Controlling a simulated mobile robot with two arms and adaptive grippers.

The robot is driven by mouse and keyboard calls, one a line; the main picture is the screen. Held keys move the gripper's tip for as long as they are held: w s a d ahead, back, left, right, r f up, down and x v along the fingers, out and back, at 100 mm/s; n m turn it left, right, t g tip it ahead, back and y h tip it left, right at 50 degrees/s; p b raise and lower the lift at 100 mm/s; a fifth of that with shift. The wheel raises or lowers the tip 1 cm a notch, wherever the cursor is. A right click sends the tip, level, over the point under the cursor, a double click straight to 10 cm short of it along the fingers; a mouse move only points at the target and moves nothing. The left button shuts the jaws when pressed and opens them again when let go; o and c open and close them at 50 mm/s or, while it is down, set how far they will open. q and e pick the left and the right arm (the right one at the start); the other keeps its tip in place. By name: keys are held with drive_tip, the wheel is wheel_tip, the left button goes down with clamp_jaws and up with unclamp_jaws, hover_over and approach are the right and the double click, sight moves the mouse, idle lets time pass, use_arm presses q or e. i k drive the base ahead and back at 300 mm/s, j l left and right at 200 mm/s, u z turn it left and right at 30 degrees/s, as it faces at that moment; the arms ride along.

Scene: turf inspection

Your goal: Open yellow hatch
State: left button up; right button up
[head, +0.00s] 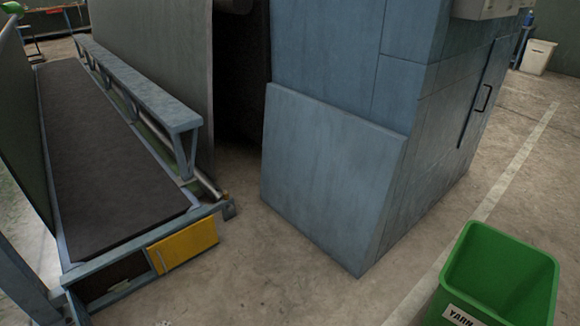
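The yellow hatch (183,245) is at the lower left of the head view, on the front end of a long low machine. Neither of my grippers shows in this view.
A dark belt bed (100,150) with a blue-grey rail (135,85) runs back from the hatch. A large blue cabinet (330,165) stands at the centre. A green bin (497,275) labelled YARN is at lower right. The concrete floor (260,285) before the hatch is clear.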

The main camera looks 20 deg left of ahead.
sight(166, 255)
drive_tip(key=u, duration=1.1)
drive_tip(key=j+u, duration=0.15)
drive_tip(key=j, duration=0.9)
drive_tip(key=i+j+u, duration=0.2)
drive_tip(key=j, duration=0.8)
drive_tip(key=k, duration=0.1)
